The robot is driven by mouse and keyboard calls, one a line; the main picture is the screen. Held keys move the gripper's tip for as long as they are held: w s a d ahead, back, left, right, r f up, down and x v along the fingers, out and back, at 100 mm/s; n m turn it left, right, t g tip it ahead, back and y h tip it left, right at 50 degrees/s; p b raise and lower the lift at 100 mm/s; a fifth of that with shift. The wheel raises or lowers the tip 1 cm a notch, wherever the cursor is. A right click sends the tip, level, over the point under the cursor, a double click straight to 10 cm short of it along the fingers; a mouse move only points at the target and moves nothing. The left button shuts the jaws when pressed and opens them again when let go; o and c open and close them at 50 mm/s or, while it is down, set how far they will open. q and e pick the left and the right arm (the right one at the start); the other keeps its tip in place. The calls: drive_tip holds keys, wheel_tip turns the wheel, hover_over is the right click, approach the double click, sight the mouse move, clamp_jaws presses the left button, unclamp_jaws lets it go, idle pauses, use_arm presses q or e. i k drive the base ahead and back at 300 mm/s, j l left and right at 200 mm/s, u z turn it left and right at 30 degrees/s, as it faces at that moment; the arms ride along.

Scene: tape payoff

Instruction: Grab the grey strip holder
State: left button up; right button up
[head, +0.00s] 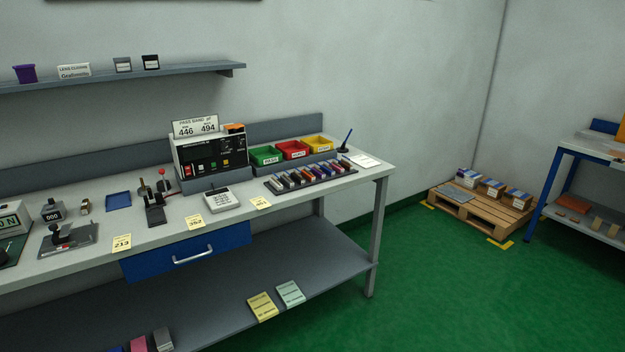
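No thing in the head view is clearly marked as the grey strip holder. A small grey block (163,339) stands on the lower shelf at the bottom edge, beside a pink one (138,344) and a blue one that is partly cut off. A dark rack (272,187) on the right part of the bench top holds a row of several small coloured and grey pieces (308,174). They are too small to tell which might be a strip holder. Neither my left nor my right gripper is in view.
The grey workbench (372,178) carries a black tester (210,155), a keypad device (223,200), green, red and yellow bins (291,150) and a blue tray (118,201). Its blue drawer (190,252) is shut. A pallet (485,208) stands right; green floor between is clear.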

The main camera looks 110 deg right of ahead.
sight(286, 180)
drive_tip(key=z, duration=3.5)
